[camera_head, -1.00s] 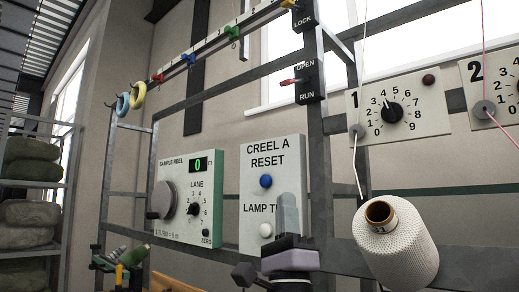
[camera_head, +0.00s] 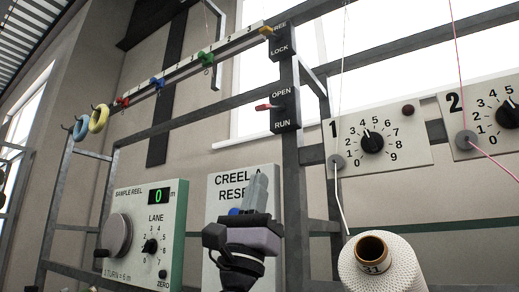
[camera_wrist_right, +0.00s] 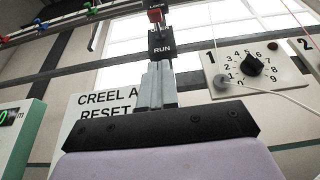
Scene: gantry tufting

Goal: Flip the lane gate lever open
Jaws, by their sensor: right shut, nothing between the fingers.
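The red lever (camera_head: 268,107) sticks out to the left from a black plate (camera_head: 285,108) marked OPEN above and RUN below. It sits between the two words. In the right wrist view the red lever (camera_wrist_right: 155,15) and its plate (camera_wrist_right: 161,46) show straight beyond the fingertips. My right gripper (camera_head: 260,178) is shut and empty, fingers pointing up, below the lever and apart from it, in front of the creel reset panel. Its shut fingers also show in the right wrist view (camera_wrist_right: 157,72). My left gripper is not in view.
A yellow lever (camera_head: 268,32) on the FREE/LOCK plate is above. The creel panel (camera_head: 225,183) is partly hidden behind my gripper. The sample reel box (camera_head: 137,200) stands left. Numbered dial panels (camera_head: 405,150) and a white yarn cone (camera_head: 385,268) are right.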

